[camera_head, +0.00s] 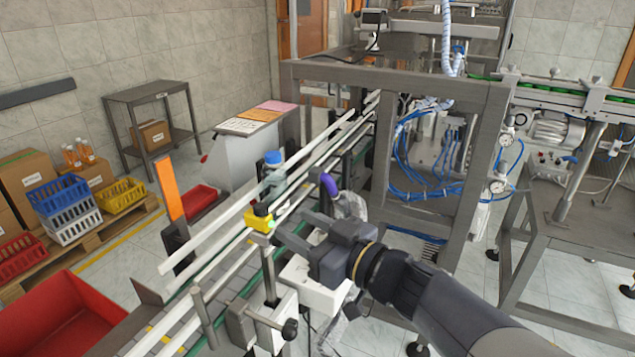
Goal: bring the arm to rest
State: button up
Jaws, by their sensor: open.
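My arm reaches in from the lower right over the conveyor (160,335). My gripper (292,223) is at its end, with its two dark fingers pointing up and left across the guide rails. The fingers are apart and nothing shows between them. A bottle with a blue cap (273,158) stands between the rails, beyond the gripper and apart from it. A small yellow block (258,221) sits at the rail just left of the fingertips; I cannot tell whether they touch it.
A steel machine frame (390,78) stands behind and right of the arm. A purple-topped part (328,184) is close to the gripper. A red bin (65,315) is at the lower left. Crates and boxes stand on a pallet (110,228). Bare floor shows between pallet and conveyor.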

aim_at(259, 205)
jog(key=x, duration=1)
jog(key=shift+w+a+p, duration=0.2)
jog(key=shift+w+p, duration=0.05)
jog(key=shift+p, duration=0.05)
jog(key=shift+d+n+g, duration=0.1)
jog(key=shift+n+g, duration=0.2)
jog(key=shift+s+f, duration=0.1)
